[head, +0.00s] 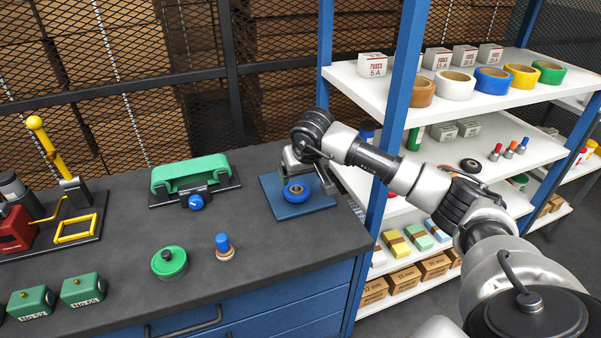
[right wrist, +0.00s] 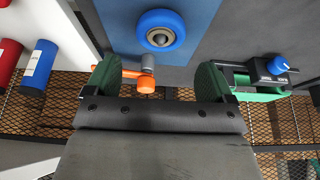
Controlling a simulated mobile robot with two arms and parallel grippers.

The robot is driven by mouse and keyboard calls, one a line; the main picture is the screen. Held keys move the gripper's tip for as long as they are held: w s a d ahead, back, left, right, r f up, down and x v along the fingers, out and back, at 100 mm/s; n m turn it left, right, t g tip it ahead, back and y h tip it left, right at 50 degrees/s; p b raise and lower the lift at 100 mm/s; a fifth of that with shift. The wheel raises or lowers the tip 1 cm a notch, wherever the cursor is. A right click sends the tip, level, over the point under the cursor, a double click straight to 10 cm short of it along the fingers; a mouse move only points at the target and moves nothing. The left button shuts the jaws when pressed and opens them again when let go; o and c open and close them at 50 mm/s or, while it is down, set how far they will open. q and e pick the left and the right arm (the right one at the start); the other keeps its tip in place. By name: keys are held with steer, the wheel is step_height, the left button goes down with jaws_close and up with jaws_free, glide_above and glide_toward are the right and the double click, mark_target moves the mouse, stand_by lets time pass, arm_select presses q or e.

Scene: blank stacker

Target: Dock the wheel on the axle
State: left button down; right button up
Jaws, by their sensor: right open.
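A blue wheel (head: 295,191) lies flat at the blue plate (head: 270,208) on the dark bench. In the right wrist view the wheel (right wrist: 160,17) has a pale hub with a grey round piece (right wrist: 160,38) at its centre. I cannot tell whether this is the axle's end. My right gripper (head: 308,174) is open just behind the wheel; its jaws (right wrist: 158,80) have nothing between them that I can see gripped. An orange lever with a grey post (right wrist: 147,63) shows near the left finger in the wrist view. My left gripper is out of view.
A green press-like fixture with a blue knob (head: 195,202) stands left of the plate. A green round container (head: 169,262) and a blue-topped stamp (head: 223,244) stand in front. A blue shelf post (head: 402,80) and stocked shelves are close on the right.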

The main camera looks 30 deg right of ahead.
steer(key=p+v, duration=0.1)
steer(key=v, duration=0.2)
steer(key=shift+s+r+p, duration=0.1)
steer(key=shift+p, duration=0.2)
stand_by(0.4)
